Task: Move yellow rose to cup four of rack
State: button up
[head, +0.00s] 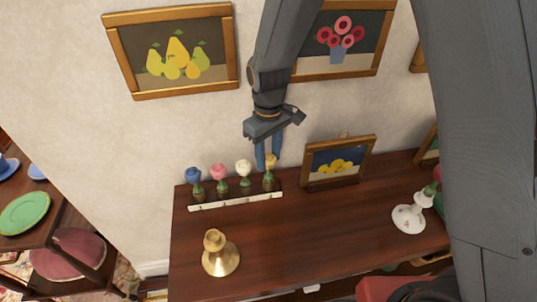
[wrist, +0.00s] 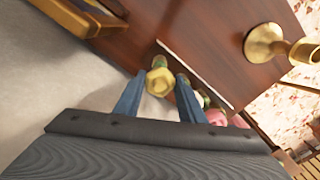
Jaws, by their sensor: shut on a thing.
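The rack (head: 235,200) stands on the dark wooden mantel top, a low row with a pale front strip. A blue rose (head: 193,175), a pink rose (head: 218,172) and a white rose (head: 243,167) stand upright in its first three places from the left. The yellow rose (head: 269,160) is at the rightmost place, upright. My gripper (head: 267,158) points down from above and is shut on the yellow rose; in the wrist view the yellow bloom (wrist: 159,80) shows between the blue fingers (wrist: 158,92). Whether its stem base rests fully in the cup is hard to tell.
A brass candlestick (head: 220,255) stands in front of the rack. A framed picture (head: 338,162) leans close by on the right. A white candlestick holder (head: 408,217) is farther right. The wall is close behind; the mantel's middle (head: 320,225) is clear.

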jog(key=shift+f, duration=0.6)
jog(key=o, duration=1)
jog(key=shift+c, duration=0.2)
jog(key=shift+r+b, duration=0.1)
jog(key=shift+b, duration=0.2)
jog(key=shift+r+b, duration=1.05)
jog(key=shift+r, duration=2.75)
